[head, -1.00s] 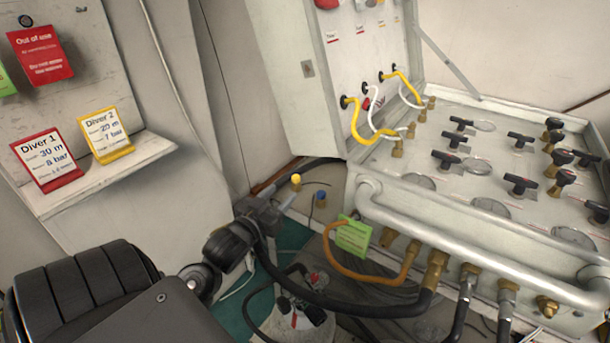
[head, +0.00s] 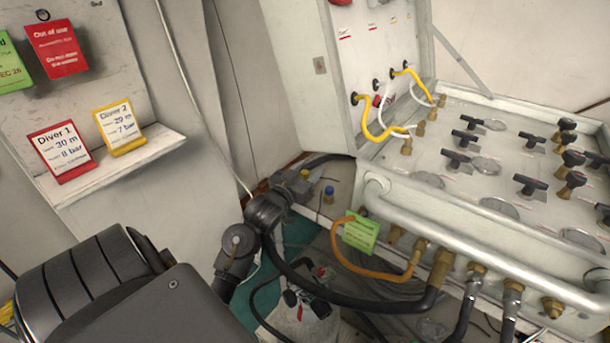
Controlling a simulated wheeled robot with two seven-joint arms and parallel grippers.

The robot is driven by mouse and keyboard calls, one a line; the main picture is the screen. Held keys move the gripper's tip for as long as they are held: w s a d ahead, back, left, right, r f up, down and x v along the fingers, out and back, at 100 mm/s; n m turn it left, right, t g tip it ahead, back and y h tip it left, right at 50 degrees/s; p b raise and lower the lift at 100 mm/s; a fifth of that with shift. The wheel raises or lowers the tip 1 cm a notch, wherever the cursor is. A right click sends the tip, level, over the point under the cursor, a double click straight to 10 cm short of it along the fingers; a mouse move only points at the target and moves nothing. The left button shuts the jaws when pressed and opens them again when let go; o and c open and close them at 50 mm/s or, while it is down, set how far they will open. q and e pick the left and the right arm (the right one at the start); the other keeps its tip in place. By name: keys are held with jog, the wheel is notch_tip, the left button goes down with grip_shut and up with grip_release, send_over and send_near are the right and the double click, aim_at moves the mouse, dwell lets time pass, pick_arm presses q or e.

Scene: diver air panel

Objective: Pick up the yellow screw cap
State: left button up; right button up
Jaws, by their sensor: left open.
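The yellow screw cap (head: 304,174) is small and stands on the surface left of the air panel, at the tip of my left gripper. My left gripper (head: 298,179) is open, with its fingers right at the cap. The fingers partly hide the cap, and I cannot tell whether they touch it. A blue cap (head: 329,190) on a brass fitting stands just to the right, apart from the fingers. My right gripper is not in view.
The air panel (head: 480,150) with black valve handles fills the right. A black hose (head: 345,303) and an orange hose (head: 372,272) with a green tag (head: 360,234) run close by. A shelf (head: 110,170) with diver cards is at left.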

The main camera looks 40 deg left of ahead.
pick_arm(q)
jog(key=shift+w+a, duration=0.1)
jog(key=shift+w, duration=0.35)
jog(key=shift+c, duration=0.2)
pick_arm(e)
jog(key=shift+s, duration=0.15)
pick_arm(q)
grip_shut()
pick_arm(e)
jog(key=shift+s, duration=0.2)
pick_arm(q)
jog(key=shift+s+r, duration=0.15)
